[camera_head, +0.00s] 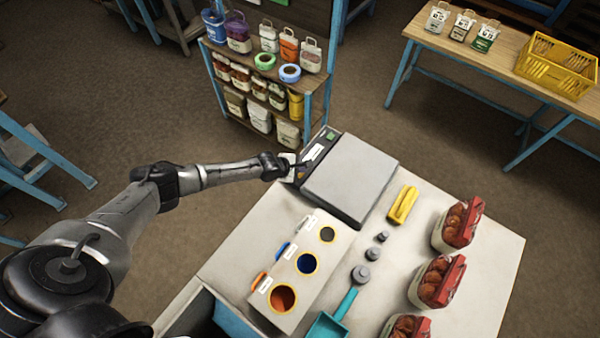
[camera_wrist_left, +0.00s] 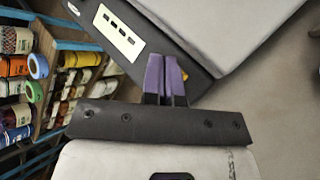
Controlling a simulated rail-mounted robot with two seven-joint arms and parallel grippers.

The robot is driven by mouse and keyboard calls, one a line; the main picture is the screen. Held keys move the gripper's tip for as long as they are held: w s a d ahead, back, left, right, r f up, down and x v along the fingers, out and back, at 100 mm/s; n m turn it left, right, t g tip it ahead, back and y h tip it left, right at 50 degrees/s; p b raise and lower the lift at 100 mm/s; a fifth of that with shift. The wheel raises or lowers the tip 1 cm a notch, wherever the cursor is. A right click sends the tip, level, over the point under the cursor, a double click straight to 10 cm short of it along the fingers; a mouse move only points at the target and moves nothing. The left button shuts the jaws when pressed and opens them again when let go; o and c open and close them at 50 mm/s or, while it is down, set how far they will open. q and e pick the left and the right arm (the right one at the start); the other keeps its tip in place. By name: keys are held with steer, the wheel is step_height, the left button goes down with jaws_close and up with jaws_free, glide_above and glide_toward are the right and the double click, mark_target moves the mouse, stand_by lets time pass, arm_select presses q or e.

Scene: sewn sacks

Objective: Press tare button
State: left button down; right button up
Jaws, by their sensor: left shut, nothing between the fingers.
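The scale stands at the back of the white table, with a grey weighing plate (camera_head: 350,180) and a dark control panel (camera_head: 322,142) along its left side. The panel carries a pale label strip (camera_wrist_left: 118,32) with several dark marks, and a small yellow-orange spot (camera_wrist_left: 185,76) shows beside my fingers. My left gripper (camera_head: 299,168) is shut and empty at the near end of the panel. Its purple fingers (camera_wrist_left: 165,66) are together over the dark panel in the wrist view. I cannot tell whether the fingertips touch a button; they hide part of the panel. My right gripper is not in view.
A yellow block (camera_head: 403,205), several grey weights (camera_head: 372,253), a teal scoop (camera_head: 335,318) and red-topped containers (camera_head: 459,224) are on the table. A board with round holes (camera_head: 302,240) lies in front of the scale. A stocked shelf (camera_head: 262,60) stands behind.

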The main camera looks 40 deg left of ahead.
mark_target(300, 174)
arm_select(q)
steer(key=shift+f, duration=0.1)
steer(key=shift+f+b, duration=0.3)
steer(key=shift+f+b, duration=0.4)
steer(key=shift+f, duration=0.1)
stand_by(0.8)
steer(key=shift+r, duration=0.15)
steer(key=shift+r+p, duration=0.8)
steer(key=shift+p, duration=0.2)
steer(key=shift+r, duration=0.1)
step_height(300, 174, up, 5)
steer(key=p, duration=0.5)
